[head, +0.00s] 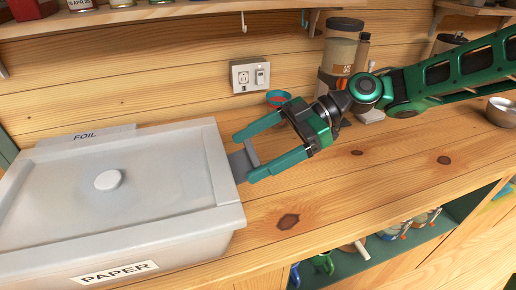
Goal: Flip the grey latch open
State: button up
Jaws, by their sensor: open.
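The grey latch (242,162) is a small dark grey plate at the right side of a large light grey lidded box (215,190). My gripper (243,155) is open, reaching in from the right. Its two green fingers lie on either side of the latch, one above and one below in the picture. I cannot tell whether either finger touches the latch. The box's lid looks closed and has a round knob (109,180). The latch's join to the box is partly hidden by the lower finger.
A wall socket with a switch (250,76) is behind my gripper. The wooden counter (330,190) is clear in front of my gripper. An open shelf (375,248) with cups lies below.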

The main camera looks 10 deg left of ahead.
jog(key=c, duration=1.1)
jog(key=shift+o, duration=0.2)
jog(key=shift+w+d+f+g+y, duration=0.15)
jog(key=shift+f+g+y, duration=0.15)
jog(key=shift+y, duration=0.2)
jog(key=shift+w+d+f+g+y, duration=0.15)
jog(key=shift+f+g+y, duration=0.15)
jog(key=shift+y, duration=0.2)
jog(key=o, duration=1.1)
jog(key=shift+s, duration=0.1)
jog(key=shift+c, duration=0.2)
jog(key=v, duration=1.1)
jog(key=shift+f, duration=0.1)
